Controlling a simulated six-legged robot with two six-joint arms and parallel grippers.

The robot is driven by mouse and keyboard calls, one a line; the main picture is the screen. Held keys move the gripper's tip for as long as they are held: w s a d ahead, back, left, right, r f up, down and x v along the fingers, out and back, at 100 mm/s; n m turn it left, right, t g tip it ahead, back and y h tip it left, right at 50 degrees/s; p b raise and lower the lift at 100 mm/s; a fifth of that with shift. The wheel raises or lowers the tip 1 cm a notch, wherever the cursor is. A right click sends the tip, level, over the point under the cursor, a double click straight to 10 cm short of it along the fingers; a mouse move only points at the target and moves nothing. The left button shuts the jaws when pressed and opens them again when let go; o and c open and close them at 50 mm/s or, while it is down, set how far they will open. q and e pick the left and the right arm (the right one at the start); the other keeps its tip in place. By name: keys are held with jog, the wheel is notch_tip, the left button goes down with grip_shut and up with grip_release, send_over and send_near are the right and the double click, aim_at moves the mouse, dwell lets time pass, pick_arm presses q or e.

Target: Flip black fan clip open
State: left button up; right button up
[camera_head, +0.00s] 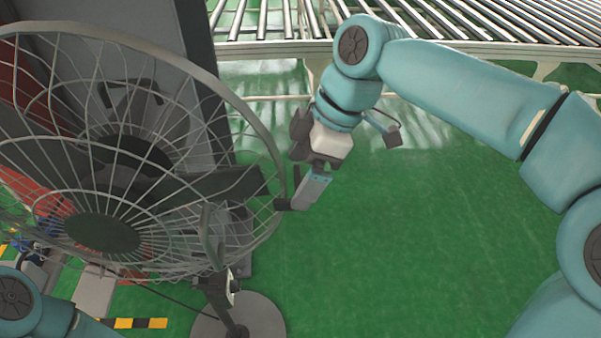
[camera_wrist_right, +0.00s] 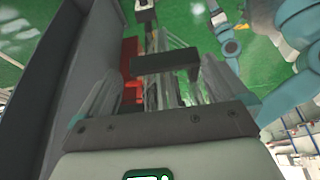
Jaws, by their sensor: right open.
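A large round fan (camera_head: 101,233) with a wire cage stands at the left in the head view. A small black piece that looks like the fan clip (camera_head: 281,204) sits at the right edge of the cage, by the fingertips of my right gripper (camera_head: 308,190). In the right wrist view the dark bar of the clip (camera_wrist_right: 165,62) lies across the space between the two fingers. My right gripper is open. I cannot tell whether a finger touches the clip. Only part of my left arm shows at the lower left of the head view; its gripper is not seen.
The fan's round base (camera_head: 262,318) rests on the green floor (camera_head: 430,250). A roller conveyor (camera_head: 480,22) runs along the back. A dark grey panel (camera_head: 205,60) stands behind the fan. Open floor lies below and to the right of my right gripper.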

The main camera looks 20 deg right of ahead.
jog(key=shift+s+a+f, duration=0.1)
jog(key=shift+s+f, duration=0.05)
jog(key=shift+f, duration=0.1)
jog(key=shift+s, duration=0.25)
jog(key=shift+w+f, duration=0.15)
jog(key=shift+w, duration=0.15)
jog(key=shift+c, duration=0.7)
jog(key=shift+s, duration=0.1)
jog(key=c, duration=1.2)
jog(key=shift+o, duration=0.2)
